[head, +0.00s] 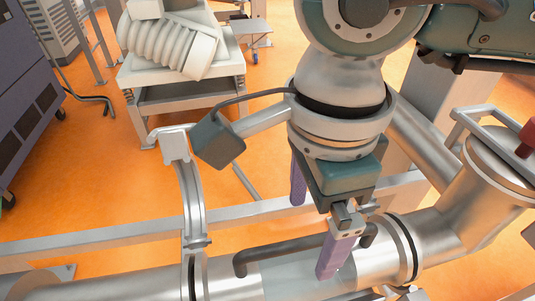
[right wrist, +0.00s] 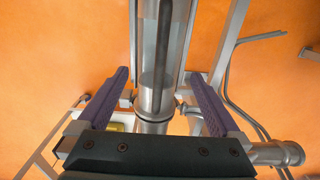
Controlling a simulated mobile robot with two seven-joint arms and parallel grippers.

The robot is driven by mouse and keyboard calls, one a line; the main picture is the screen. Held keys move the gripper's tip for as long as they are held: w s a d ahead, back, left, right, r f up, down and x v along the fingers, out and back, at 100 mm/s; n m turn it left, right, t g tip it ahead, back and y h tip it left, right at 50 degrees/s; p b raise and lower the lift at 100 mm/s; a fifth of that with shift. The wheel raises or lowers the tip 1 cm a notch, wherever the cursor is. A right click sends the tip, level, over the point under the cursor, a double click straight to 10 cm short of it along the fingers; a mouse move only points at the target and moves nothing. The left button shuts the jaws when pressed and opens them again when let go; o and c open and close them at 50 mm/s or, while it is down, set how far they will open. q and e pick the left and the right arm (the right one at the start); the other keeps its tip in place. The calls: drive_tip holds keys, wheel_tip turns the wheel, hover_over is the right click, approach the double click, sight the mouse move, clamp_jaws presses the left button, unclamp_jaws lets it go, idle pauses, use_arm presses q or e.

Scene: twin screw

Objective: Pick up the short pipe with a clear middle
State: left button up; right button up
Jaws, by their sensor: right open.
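The short pipe with a clear middle (head: 290,280) lies level in the pipe line at the bottom of the head view, with metal ends and a dark handle bar along it. It also shows in the right wrist view (right wrist: 152,92), running between my fingers. My right gripper (head: 312,240) is open, pointing down over the pipe near its right end. One purple finger is on the near side and the other on the far side. In the right wrist view my right gripper (right wrist: 160,75) shows gaps on both sides of the pipe. My left gripper is out of view.
A curved metal clamp arm (head: 190,195) stands at the pipe's left end. A wide pipe elbow (head: 440,235) joins on the right. A grey rail (head: 110,237) runs behind. A cart (head: 185,97) with a ribbed white part stands at the back on orange floor.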

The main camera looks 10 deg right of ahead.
sight(306, 258)
wheel_tip(306, 258, down, 2)
drive_tip(key=shift+s+f, duration=0.15)
drive_tip(key=shift+f, duration=0.05)
drive_tip(key=f, duration=0.2)
drive_tip(key=f+b, duration=0.1)
drive_tip(key=f, duration=0.2)
drive_tip(key=shift+d+f, duration=0.2)
drive_tip(key=shift+f, duration=0.1)
drive_tip(key=shift+w, duration=0.2)
clamp_jaws()
